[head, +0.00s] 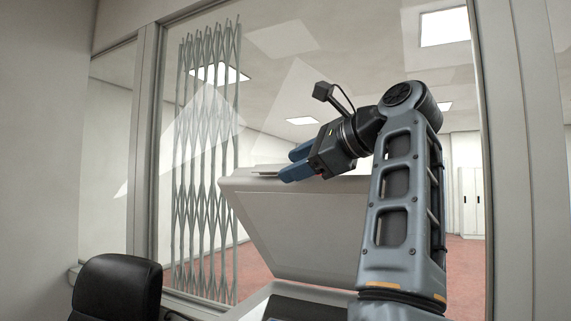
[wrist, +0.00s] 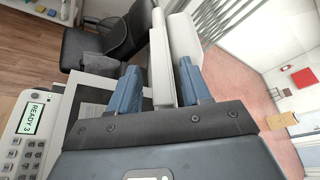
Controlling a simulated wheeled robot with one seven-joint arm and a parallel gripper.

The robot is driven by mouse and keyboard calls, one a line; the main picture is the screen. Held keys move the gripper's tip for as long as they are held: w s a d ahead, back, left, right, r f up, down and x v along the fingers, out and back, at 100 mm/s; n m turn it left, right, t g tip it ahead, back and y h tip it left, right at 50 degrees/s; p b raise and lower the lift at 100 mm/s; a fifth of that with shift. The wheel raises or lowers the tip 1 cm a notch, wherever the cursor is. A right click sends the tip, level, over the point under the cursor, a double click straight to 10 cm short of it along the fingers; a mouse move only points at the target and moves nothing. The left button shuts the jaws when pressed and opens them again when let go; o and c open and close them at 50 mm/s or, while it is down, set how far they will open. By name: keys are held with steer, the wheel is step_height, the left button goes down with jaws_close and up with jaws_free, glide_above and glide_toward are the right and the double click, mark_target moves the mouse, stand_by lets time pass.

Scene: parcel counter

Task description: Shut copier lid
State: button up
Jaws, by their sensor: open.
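The copier lid (head: 295,235) is a pale grey slab standing raised and tilted above the copier body (head: 290,302). My gripper (head: 287,165) is at the lid's upper edge, with its blue fingers spread. In the wrist view, the pale lid (wrist: 161,65) passes between the two fingers of my gripper (wrist: 158,68). I cannot tell whether either finger touches it. The copier's keypad and lit display (wrist: 33,118), reading "READY 3", are at the left of the wrist view. My forearm hides the lid's right end in the head view.
A black chair (head: 115,288) stands at the lower left, and it also shows in the wrist view (wrist: 105,40). A folding metal lattice (head: 207,170) stands behind the window frame (head: 146,150). Red floor lies beyond the glass.

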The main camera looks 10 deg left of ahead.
steer(key=shift+p+x, duration=0.3)
steer(key=shift+x, duration=1.35)
jaws_close()
